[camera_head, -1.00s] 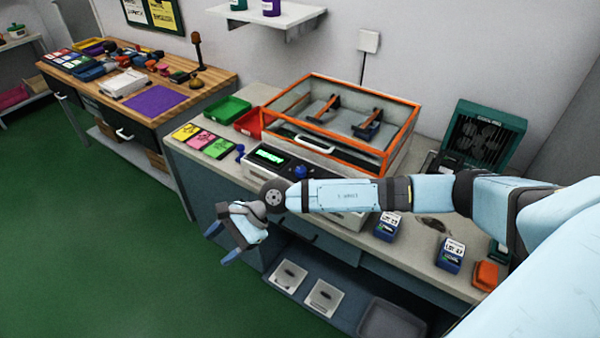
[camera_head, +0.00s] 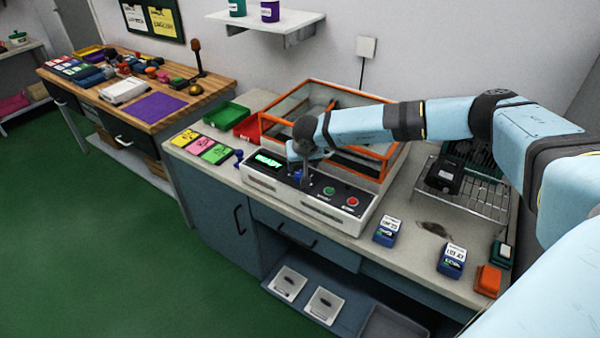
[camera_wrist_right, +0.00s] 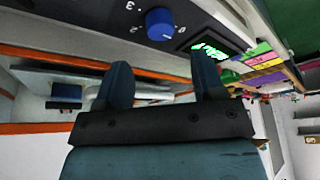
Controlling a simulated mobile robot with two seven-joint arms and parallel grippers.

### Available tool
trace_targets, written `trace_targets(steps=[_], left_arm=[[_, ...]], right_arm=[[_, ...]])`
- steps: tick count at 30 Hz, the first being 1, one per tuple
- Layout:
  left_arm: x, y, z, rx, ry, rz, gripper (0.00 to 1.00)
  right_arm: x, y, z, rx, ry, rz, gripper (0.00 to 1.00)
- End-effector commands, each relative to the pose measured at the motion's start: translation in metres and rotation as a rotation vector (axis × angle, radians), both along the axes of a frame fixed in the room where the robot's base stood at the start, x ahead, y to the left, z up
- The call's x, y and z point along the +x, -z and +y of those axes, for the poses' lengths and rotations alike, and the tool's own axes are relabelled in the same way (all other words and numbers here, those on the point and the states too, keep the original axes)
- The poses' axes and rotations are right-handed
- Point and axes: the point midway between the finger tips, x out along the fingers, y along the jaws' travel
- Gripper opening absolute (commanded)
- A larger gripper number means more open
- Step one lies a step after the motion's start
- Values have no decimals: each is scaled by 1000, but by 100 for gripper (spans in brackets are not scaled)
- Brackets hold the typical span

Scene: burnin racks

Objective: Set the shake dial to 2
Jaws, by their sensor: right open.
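The blue shake dial (camera_wrist_right: 160,24) shows in the right wrist view, on the dark panel beside the lit green display (camera_wrist_right: 209,49). Numbers including 2 and 3 are printed around it; I cannot tell which one it points to. My right gripper (camera_wrist_right: 163,75) is open, its fingers apart, and the dial appears beyond the fingertips, not between them. In the head view my right gripper (camera_head: 304,180) hangs over the front panel, just right of the green display (camera_head: 268,160), and largely covers the dial. My left gripper is not in view.
The orange-framed shaker box (camera_head: 385,155) stands behind the panel, under my forearm. Green (camera_head: 227,113) and red trays, coloured cards and blue lot boxes (camera_head: 387,231) share the bench.

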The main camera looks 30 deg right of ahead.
Motion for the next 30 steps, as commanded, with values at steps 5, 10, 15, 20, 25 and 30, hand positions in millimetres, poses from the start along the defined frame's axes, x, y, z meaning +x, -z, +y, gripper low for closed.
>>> trace_targets(steps=[5, 10, 15, 20, 25, 30], left_arm=[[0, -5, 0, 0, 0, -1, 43], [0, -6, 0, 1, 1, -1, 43], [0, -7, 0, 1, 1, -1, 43], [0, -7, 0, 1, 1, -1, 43], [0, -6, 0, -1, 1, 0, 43], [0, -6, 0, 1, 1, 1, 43]], right_arm=[[13, 34, -5, 0, 0, 2, 63], [22, 57, -9, 1, 2, 1, 63], [26, 67, -10, 1, 0, 0, 63], [26, 68, -11, 2, 0, -2, 63], [26, 68, -11, 2, 0, -1, 54], [26, 68, -11, 2, 0, -1, 16]])
